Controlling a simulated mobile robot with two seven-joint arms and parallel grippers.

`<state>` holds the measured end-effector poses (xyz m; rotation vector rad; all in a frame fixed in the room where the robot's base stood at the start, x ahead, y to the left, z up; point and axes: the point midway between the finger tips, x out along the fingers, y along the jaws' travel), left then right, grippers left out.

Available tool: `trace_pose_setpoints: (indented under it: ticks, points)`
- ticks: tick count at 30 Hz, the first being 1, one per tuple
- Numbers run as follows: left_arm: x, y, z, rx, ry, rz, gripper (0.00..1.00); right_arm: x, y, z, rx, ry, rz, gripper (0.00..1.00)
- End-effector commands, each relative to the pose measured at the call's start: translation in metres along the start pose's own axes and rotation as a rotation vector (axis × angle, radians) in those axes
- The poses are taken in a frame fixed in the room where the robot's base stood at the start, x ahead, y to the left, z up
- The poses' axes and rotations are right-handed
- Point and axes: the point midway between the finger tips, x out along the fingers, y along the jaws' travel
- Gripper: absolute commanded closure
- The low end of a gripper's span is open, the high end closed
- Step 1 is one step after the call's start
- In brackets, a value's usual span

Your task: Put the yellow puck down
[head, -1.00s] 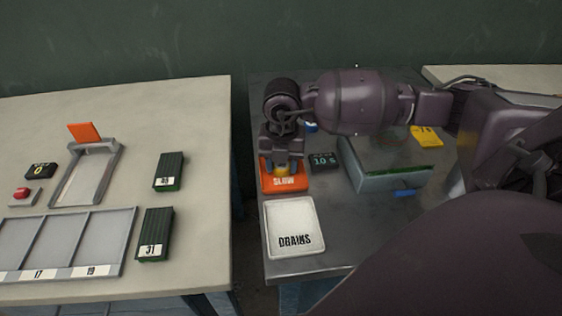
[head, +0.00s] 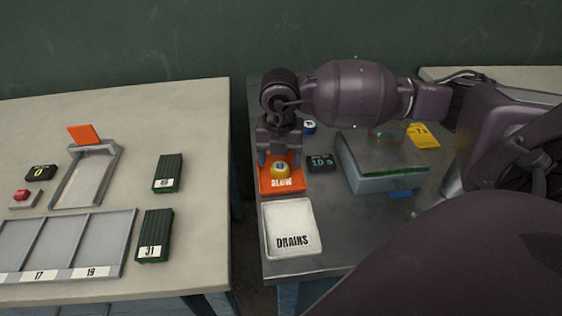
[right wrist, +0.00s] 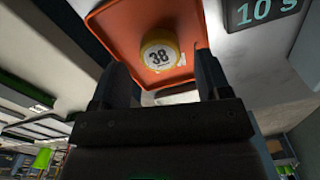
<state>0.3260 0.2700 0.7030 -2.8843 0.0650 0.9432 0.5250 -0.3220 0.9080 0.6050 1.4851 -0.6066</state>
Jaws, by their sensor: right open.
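The yellow puck (head: 281,170) rests on the orange tray marked SLOW (head: 282,184) on the dark right table. In the right wrist view the puck (right wrist: 159,54) shows a white top with the number 38, and the orange tray (right wrist: 120,22) lies around it. My right gripper (head: 279,158) is open just above and behind the puck. In the right wrist view its two fingers (right wrist: 160,88) stand apart, with the puck beyond their tips and clear of them. My left gripper is not in view.
A white DRAINS tray (head: 293,245) lies in front of the orange tray. A dark timer reading 10 s (head: 320,162) and a grey-green box (head: 381,180) stand to the right. A blue puck (head: 310,126) is behind. The left table (head: 200,255) holds dark green ribbed blocks (head: 155,230).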

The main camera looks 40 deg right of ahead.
Motion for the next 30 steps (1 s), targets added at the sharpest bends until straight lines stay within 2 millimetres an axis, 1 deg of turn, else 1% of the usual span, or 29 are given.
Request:
trace_pose_setpoints:
  ticks: [1,6,9,13,19,30]
  points:
    - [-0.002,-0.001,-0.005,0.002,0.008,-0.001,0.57,-0.016,0.001,0.001,0.0,-0.007,0.007,0.3]
    - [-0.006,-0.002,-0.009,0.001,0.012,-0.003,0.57,-0.05,0.001,0.0,-0.001,-0.007,0.006,0.3]
    - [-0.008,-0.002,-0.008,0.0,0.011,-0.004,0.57,-0.067,0.0,0.0,0.0,-0.006,0.006,0.3]
    - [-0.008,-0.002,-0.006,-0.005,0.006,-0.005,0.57,-0.083,0.0,0.0,-0.001,-0.004,0.005,0.3]
    - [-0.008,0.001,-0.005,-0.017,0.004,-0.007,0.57,-0.095,0.0,0.0,-0.001,-0.001,0.001,0.3]
    - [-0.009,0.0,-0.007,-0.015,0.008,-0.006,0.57,-0.096,0.0,0.0,-0.001,0.0,0.001,0.3]
